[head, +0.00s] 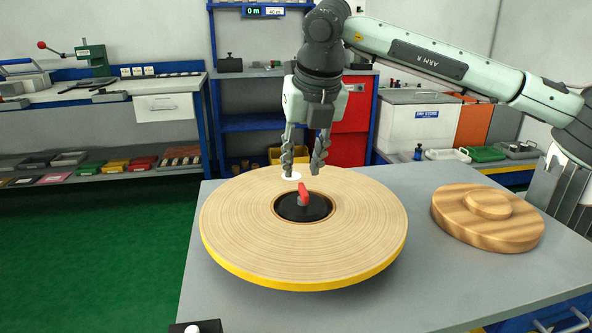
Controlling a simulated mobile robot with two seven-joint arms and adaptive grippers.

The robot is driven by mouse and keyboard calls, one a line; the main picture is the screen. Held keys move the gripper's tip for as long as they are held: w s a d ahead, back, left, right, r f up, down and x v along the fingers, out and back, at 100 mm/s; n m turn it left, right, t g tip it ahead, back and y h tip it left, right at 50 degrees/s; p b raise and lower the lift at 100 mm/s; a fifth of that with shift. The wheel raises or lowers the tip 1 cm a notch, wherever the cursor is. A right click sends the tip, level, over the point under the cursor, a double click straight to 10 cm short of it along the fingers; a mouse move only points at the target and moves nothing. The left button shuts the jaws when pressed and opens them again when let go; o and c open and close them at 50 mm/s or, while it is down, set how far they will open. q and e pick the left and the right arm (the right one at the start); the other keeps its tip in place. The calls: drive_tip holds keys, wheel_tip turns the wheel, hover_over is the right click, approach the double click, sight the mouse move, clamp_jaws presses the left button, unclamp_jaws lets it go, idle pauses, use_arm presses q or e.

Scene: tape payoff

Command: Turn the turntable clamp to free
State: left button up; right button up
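A large wound roll of tan tape (240,220) with a yellow lower edge lies flat on the grey table. In its central opening sits the black hub (316,212) of the turntable. The clamp is a red lever (303,191) standing up from the middle of the hub. My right gripper (302,171) points down just above and behind the clamp. Its two fingers are apart with nothing between them, and the lever appears just below the fingertips. I cannot tell whether they touch it. My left gripper is not in view.
A round stepped wooden piece (488,235) lies at the table's right. A small white disc (290,175) shows by the left fingertip. A small black box with a white knob (192,329) is at the front edge. The grey tabletop (330,305) is clear in front of the roll.

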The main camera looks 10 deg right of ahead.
sight(304, 189)
drive_tip(key=x, duration=0.2)
drive_tip(key=d+x, duration=0.1)
drive_tip(key=x, duration=0.4)
drive_tip(key=shift+w+d+p, duration=0.2)
drive_tip(key=shift+w+p, duration=0.1)
clamp_jaws()
